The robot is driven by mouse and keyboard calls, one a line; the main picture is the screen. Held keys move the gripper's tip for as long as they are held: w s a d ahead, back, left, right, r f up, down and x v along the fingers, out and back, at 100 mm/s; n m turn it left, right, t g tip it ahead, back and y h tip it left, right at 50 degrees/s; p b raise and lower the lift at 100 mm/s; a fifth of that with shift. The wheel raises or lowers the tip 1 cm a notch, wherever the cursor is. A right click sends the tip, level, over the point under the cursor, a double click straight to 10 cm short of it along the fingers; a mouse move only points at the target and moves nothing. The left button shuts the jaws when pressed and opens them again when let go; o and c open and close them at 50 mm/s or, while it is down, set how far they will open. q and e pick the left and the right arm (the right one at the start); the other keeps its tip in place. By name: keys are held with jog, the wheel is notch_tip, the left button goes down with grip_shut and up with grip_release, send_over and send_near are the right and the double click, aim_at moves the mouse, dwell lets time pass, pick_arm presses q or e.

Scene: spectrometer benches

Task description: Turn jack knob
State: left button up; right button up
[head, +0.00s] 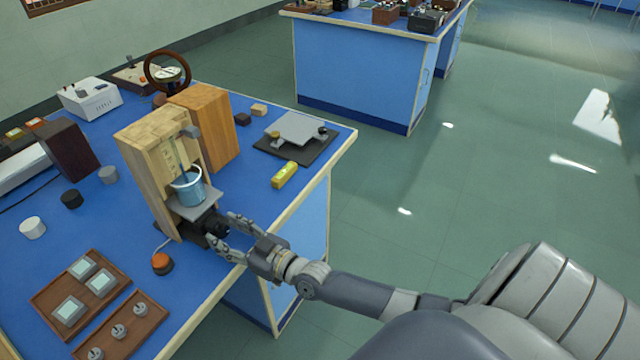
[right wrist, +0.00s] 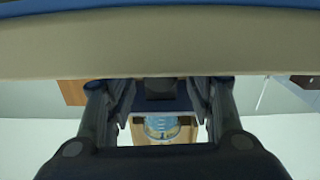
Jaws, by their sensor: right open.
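The lab jack has a grey top plate (head: 196,207) and stands in a tall wooden frame (head: 150,175) near the blue bench's front edge. A light blue beaker (head: 188,188) sits on the plate. The jack's black knob (head: 214,227) faces the bench edge, partly hidden by my right gripper (head: 224,231). That gripper is open, with its fingers on either side of the knob; I cannot tell whether they touch it. In the right wrist view, a dark block that looks like the knob (right wrist: 160,88) shows between the spread fingers, with the beaker (right wrist: 162,127) beyond. My left gripper is not in view.
An orange-topped button (head: 162,263) stands close to the gripper's left. Wooden trays (head: 62,312) lie in front. A yellow block (head: 285,175) and a grey platform on a black base (head: 296,130) are to the right. The floor (head: 420,230) is clear.

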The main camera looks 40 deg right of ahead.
jog(key=shift+n, duration=0.6)
jog(key=v, duration=1.1)
jog(key=s+d+f+g+h+p, duration=0.1)
jog(key=s+f, duration=0.3)
jog(key=f, duration=0.5)
jog(key=s+d+f+m+g+h+p, duration=0.1)
jog(key=s+d+f+g+h, duration=0.1)
jog(key=f, duration=0.8)
jog(key=s+d+f+g+h+p, duration=0.1)
jog(key=s+d+f+g, duration=0.2)
jog(key=f, duration=0.6)
jog(key=shift+s+f+m+g+h, duration=0.25)
jog(key=shift+s+m+g+h, duration=0.15)
jog(key=shift+s+g, duration=0.7)
jog(key=shift+s, duration=0.2)
